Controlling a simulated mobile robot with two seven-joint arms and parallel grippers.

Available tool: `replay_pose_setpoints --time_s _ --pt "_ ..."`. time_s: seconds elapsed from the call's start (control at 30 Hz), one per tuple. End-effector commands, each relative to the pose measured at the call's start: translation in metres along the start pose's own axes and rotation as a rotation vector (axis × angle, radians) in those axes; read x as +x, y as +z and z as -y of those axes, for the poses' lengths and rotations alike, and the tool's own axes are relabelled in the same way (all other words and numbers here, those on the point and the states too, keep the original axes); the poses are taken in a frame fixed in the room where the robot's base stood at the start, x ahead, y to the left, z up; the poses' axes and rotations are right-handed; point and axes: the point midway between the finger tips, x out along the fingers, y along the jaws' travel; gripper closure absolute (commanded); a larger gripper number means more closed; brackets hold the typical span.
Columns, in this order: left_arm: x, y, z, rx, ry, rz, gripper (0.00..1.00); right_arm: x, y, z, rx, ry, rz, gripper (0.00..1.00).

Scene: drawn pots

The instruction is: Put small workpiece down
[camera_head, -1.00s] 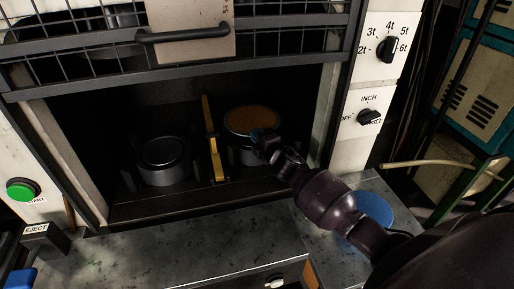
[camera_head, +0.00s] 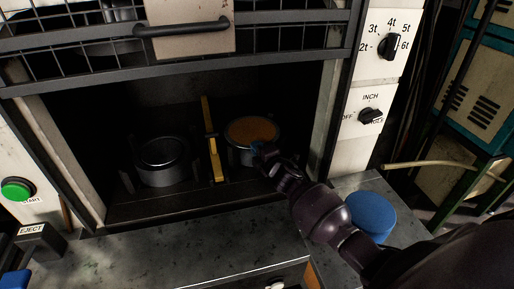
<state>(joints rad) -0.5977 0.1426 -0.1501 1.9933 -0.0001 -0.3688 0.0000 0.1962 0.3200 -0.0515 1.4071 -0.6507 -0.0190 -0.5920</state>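The small workpiece, a round orange-brown disc (camera_head: 254,130), lies at the top of the right-hand metal pot (camera_head: 238,156) inside the dark press opening. It looks level, within or on the pot's rim. My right gripper (camera_head: 260,149) reaches in from the lower right. My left gripper is not in view.
A yellow upright bar (camera_head: 212,150) stands between the pots. A raised mesh guard (camera_head: 290,40) hangs above the opening. A blue cylinder (camera_head: 371,211) stands on the grey ledge at right, close to my arm. The front ledge (camera_head: 160,250) is mostly clear.

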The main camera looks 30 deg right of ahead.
Motion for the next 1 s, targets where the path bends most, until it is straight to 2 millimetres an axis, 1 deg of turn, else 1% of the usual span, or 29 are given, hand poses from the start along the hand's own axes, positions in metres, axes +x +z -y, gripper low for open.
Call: replay_pose_setpoints --time_s 0.17,0.27,0.3,0.37,0.4,0.43,0.47,0.83,1.0 --pt "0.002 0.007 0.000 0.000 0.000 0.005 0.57 0.000 0.000 0.005 0.000 0.001 0.000 1.00" --pt "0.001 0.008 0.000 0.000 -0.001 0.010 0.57 0.000 0.000 0.004 0.000 0.001 0.000 1.00" --pt "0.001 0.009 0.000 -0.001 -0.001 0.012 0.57 0.000 0.000 0.004 0.000 0.000 0.000 0.92" --pt "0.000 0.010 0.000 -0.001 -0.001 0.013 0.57 0.000 0.000 0.004 0.000 0.000 0.000 0.82" --pt "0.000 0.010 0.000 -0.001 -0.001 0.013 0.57 0.000 0.000 0.004 0.000 0.000 0.000 0.76" --pt "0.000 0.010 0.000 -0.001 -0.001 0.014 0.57 0.000 0.000 0.004 0.000 0.000 0.000 0.72" --pt "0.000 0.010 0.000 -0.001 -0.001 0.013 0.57 0.000 0.000 0.005 0.000 0.000 0.000 0.71" --pt "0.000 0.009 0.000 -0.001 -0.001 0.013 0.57 -0.001 0.000 0.006 0.001 -0.005 0.001 0.71" --pt "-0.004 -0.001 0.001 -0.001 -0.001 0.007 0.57 -0.001 0.000 -0.004 0.001 -0.004 0.000 0.71"
